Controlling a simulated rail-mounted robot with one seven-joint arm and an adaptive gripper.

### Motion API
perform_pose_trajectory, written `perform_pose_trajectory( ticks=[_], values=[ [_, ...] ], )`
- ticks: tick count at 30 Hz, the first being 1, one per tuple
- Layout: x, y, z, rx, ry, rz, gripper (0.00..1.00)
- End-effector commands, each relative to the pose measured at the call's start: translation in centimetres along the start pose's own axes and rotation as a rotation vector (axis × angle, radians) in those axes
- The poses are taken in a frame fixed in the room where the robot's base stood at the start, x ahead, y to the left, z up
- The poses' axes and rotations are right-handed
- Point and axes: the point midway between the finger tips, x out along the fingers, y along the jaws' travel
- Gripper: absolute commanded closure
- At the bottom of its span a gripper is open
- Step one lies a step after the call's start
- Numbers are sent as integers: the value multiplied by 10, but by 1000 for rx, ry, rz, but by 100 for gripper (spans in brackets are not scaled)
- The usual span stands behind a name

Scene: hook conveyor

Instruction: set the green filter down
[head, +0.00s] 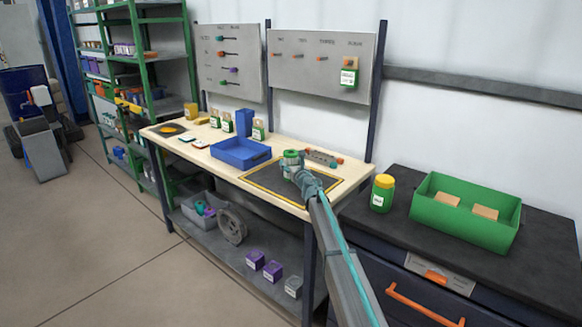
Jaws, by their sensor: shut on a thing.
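The green filter (291,157), a small green and white round piece, is at the end of my arm over the dark mat with a yellow border (262,178) on the workbench. My gripper (295,168) is shut on the filter, and the gripper and wrist partly hide it. From this view I cannot tell whether the filter touches the mat or is held above it.
A blue tray (240,153) is left of the mat, and a rack with orange-ended pieces (322,158) is behind it. A yellow-lidded jar (382,193) and a green bin (465,213) stand on the dark cabinet at right. The mat's left part is clear.

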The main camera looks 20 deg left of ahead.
Motion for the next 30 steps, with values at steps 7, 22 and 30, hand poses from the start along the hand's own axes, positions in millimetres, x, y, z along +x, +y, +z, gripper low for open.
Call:
perform_pose_trajectory(
  ticks=[7, 22, 30],
  values=[
    [0, 0, -1, -1, -1, 0, 79],
    [0, 0, -3, -1, -1, 0, 10],
    [0, 0, 1, -1, -1, 0, 10]
  ],
)
